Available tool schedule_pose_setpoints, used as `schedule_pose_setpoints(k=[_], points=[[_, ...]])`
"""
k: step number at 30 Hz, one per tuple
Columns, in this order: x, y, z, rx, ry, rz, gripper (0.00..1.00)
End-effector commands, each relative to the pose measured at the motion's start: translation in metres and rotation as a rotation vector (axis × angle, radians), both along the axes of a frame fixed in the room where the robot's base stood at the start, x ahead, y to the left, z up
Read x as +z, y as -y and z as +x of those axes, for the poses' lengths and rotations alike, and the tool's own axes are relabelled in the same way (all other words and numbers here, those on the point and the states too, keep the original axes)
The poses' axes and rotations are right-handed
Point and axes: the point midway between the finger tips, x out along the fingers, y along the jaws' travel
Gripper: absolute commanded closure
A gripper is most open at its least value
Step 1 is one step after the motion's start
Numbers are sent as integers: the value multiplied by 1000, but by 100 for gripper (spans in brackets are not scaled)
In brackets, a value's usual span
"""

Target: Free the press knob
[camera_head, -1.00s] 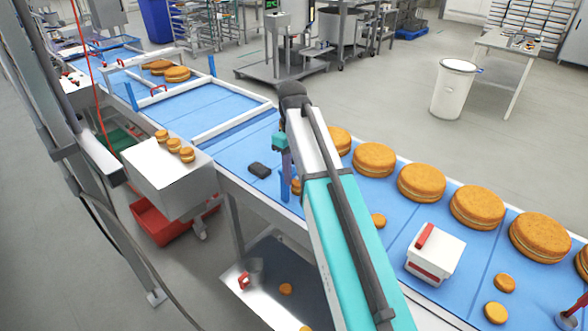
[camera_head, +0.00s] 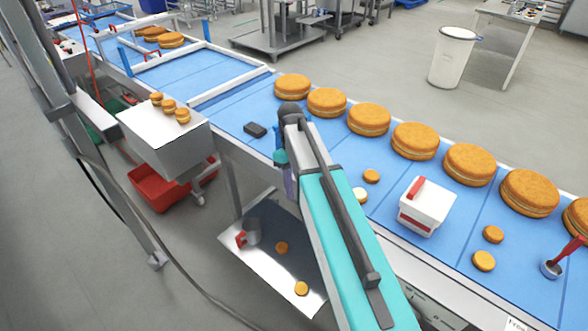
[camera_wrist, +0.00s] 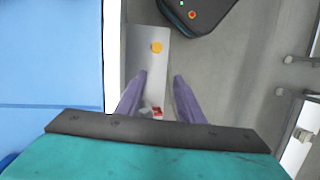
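I cannot pick out the press knob for certain in either view. A white box with a red handle (camera_head: 427,207) stands on the blue belt, right of my arm. A metal cup with a red handle (camera_head: 250,232) lies on the lower shelf. My gripper (camera_wrist: 160,88) points downward past the belt's near edge. Its two purple fingers are apart with nothing between them, and a shelf with an orange round (camera_wrist: 157,47) shows beyond. A small red and white thing (camera_wrist: 154,112) lies below, near the left finger. In the head view my gripper (camera_head: 290,185) is partly hidden by my arm.
Large filled rounds (camera_head: 369,119) line the belt's far side. Small rounds (camera_head: 484,261) and a dark block (camera_head: 255,130) lie on the belt. A grey box (camera_head: 165,140) with small rounds on top stands left of my gripper, above a red crate (camera_head: 160,190). White rails (camera_head: 230,88) frame the belt further off.

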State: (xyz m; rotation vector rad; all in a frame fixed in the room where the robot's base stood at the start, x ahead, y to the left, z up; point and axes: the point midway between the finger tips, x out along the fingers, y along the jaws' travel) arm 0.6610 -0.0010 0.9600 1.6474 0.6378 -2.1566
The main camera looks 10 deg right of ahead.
Motion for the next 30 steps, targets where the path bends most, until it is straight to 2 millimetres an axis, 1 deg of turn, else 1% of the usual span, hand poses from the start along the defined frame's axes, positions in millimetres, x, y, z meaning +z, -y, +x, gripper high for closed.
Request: schedule_pose_setpoints(k=[1,3,9,14,18,20,24,29,30], points=[[-25,0,-10,-3,-23,0,66],[-50,0,-21,-8,-49,-2,66],[-116,0,-54,-27,-114,-8,66],[-165,0,-84,-44,-161,-15,66],[-206,0,-112,-62,-202,-22,66],[-223,0,-124,-70,-217,-27,66],[-262,0,-156,-93,-252,-37,66],[-304,0,-194,-124,-288,-52,66],[-314,0,-204,-134,-296,-57,66]])
